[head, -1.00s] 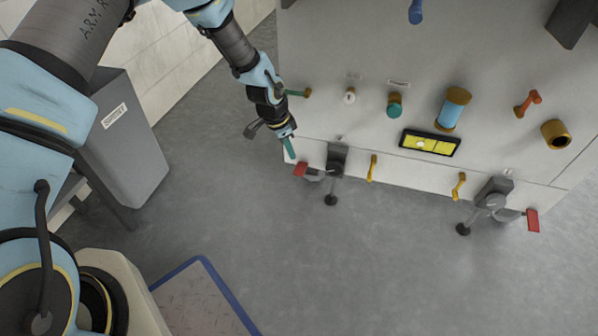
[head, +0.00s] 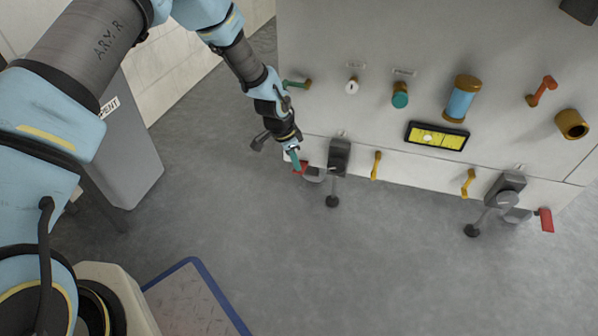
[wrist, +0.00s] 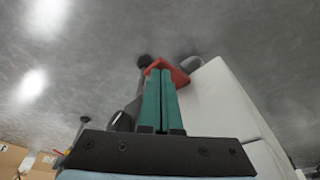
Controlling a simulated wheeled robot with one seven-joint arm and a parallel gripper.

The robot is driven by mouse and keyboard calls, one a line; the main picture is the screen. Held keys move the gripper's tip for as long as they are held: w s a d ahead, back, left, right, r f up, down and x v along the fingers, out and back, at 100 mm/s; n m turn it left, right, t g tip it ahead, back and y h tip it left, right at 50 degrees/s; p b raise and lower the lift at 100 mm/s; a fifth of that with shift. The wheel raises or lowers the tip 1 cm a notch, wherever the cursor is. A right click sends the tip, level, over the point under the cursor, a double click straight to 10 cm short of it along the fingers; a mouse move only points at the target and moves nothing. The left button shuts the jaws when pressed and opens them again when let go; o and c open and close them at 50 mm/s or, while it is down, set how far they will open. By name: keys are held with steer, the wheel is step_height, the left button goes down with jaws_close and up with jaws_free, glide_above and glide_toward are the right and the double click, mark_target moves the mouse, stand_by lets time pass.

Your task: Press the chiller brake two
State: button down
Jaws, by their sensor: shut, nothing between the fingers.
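A red brake pedal (head: 301,169) sticks out from the left caster (head: 339,158) under the front of the white machine. A second red brake pedal (head: 546,220) is at the right caster (head: 506,190). No marking tells which brake is number two. My gripper (head: 296,163) points down at the left pedal, its teal fingers together and empty. In the wrist view, the fingertips (wrist: 160,74) overlap the red pedal (wrist: 178,71), which shows just beyond and beside them. I cannot tell whether they touch it. The fingers hide part of the pedal.
The machine's front panel (head: 330,40) carries a teal handle (head: 296,85), yellow handles (head: 376,166), knobs and a yellow display (head: 437,136). A grey bin (head: 130,160) stands at left. A blue-edged platform (head: 190,295) lies at the bottom. The grey floor in front is clear.

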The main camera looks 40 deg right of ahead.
steer(key=shift+a+b+x, duration=0.25)
steer(key=shift+b+x, duration=0.35)
steer(key=shift+x, duration=0.6)
steer(key=shift+w+a+r+p, duration=0.2)
steer(key=shift+a+p, duration=0.05)
steer(key=shift+p, duration=0.15)
steer(key=shift+w+a+r+p, duration=0.15)
steer(key=shift+a+p, duration=0.25)
steer(key=shift+a, duration=0.2)
steer(key=shift+w+a+r+p, duration=0.2)
steer(key=shift+a+p, duration=0.2)
steer(key=shift+a, duration=0.2)
steer(key=p+v, duration=0.4)
steer(key=v, duration=0.6)
steer(key=shift+r, duration=0.35)
steer(key=shift+w+a, duration=0.1)
steer(key=shift+a, duration=0.1)
